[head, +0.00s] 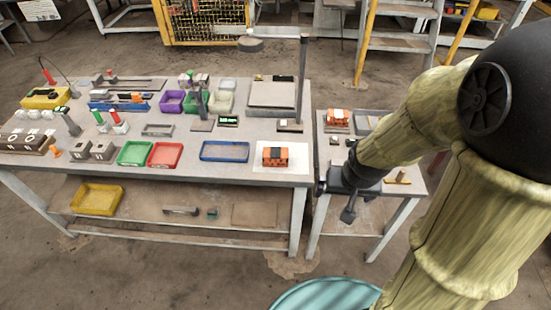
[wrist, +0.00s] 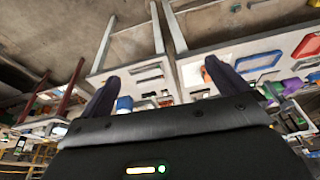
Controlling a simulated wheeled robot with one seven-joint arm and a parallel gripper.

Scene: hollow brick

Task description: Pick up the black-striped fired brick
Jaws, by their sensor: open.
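An orange-red brick (head: 275,156) with dark markings and a pale patch lies on a white sheet at the front right of the main table. A second orange brick (head: 337,118) with a pale top is on the side table at the right. The picture is too small to tell for sure which one is black-striped. My gripper (head: 347,205) hangs over the side table's left part, to the right of the first brick and apart from it. In the wrist view my gripper (wrist: 162,72) is open and empty. A bit of orange (wrist: 206,74) shows there beside the right finger, mostly hidden.
Green (head: 135,153), red (head: 165,155) and blue (head: 224,151) trays line the main table's front. A grey post (head: 301,80) rises at the table's right end. A narrow gap separates the two tables.

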